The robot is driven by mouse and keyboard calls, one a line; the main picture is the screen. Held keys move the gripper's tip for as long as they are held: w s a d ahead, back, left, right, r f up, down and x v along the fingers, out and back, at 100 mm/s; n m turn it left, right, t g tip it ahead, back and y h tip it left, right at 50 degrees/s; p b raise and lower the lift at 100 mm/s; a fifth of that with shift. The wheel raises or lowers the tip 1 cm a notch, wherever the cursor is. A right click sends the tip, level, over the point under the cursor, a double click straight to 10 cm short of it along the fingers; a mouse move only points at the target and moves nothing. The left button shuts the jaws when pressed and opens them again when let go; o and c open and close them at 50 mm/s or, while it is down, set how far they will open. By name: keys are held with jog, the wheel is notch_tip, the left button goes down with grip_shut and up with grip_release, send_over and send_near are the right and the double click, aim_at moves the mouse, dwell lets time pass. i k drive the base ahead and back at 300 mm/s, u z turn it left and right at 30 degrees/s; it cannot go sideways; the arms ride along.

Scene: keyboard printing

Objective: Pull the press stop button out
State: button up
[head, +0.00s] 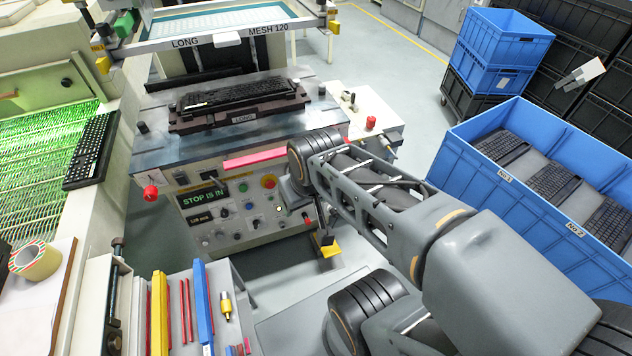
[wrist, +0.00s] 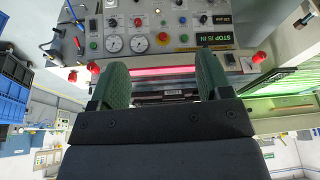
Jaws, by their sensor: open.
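The press control panel (head: 238,229) is on the front of the printing press, with a lit display (head: 202,198) reading "STOP IS IN". A red mushroom button (head: 269,182) on a yellow surround sits at the panel's upper right; it shows in the wrist view (wrist: 163,38). Other red knobs stand at the press's left corner (head: 150,192) and on its right side (head: 371,122). My gripper (wrist: 160,77) is open, its two green fingers apart, with the panel beyond them and nothing visibly held. In the head view my arm hides the fingers.
A pink bar (head: 255,158) lies along the press's front edge above the panel. A keyboard (head: 238,95) rests on the press bed. A blue crate (head: 470,132) of keyboards stands at right. A bench with colored bars (head: 201,300) is at front left.

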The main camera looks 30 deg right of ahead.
aim_at(270, 184)
jog(key=z, duration=0.6)
jog(key=k, duration=1.35)
jog(key=u, duration=0.7)
jog(key=i, duration=0.3)
jog(key=z, duration=0.1)
